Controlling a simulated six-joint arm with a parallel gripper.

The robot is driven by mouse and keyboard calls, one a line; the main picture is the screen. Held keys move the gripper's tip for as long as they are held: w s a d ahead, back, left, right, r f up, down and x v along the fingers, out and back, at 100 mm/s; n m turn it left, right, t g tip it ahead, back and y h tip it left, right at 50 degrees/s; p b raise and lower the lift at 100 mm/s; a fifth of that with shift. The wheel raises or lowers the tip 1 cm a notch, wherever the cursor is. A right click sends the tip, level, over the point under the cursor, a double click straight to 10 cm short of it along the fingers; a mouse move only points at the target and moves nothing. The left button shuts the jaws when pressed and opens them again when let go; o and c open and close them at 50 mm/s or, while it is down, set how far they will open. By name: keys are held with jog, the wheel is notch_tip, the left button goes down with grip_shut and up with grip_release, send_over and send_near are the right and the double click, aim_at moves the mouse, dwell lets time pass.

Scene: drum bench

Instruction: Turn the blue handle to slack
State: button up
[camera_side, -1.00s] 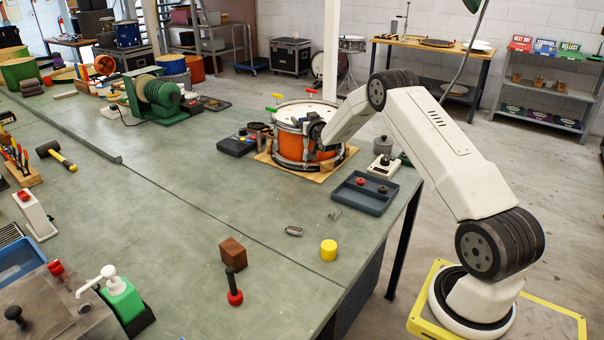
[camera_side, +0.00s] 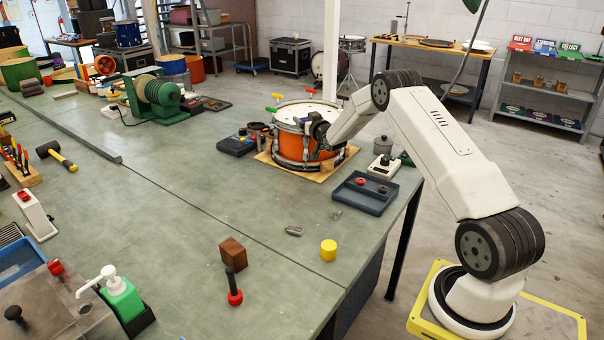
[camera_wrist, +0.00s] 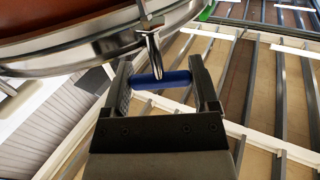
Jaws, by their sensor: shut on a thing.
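The orange drum (camera_side: 294,150) with a chrome rim stands on a wooden board on the bench. In the wrist view, the blue handle (camera_wrist: 163,80) lies crosswise below the drum's chrome rim (camera_wrist: 100,45), on the end of a metal rod. My gripper (camera_wrist: 162,85) is shut on the blue handle, one finger at each end of it. In the side view my gripper (camera_side: 318,130) is at the drum's right side, and the blue handle is hidden there.
A dark tray (camera_side: 364,192) with small parts and a white device (camera_side: 383,165) stand right of the drum. A dark box (camera_side: 236,144) is on its left. A yellow cylinder (camera_side: 328,250) and a brown block (camera_side: 232,252) stand nearer. The bench between is mostly clear.

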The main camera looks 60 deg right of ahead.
jog(key=shift+y, duration=0.3)
jog(key=shift+n+t+y, duration=0.55)
jog(key=shift+n+y, duration=0.65)
jog(key=shift+y, duration=0.45)
jog(key=shift+n+t+y, duration=0.55)
jog(key=shift+n+y, duration=0.65)
jog(key=shift+y, duration=0.45)
jog(key=shift+y, duration=0.3)
jog(key=o, duration=1.1)
jog(key=shift+s, duration=0.1)
jog(key=shift+s+a, duration=0.15)
jog(key=shift+s, duration=3.65)
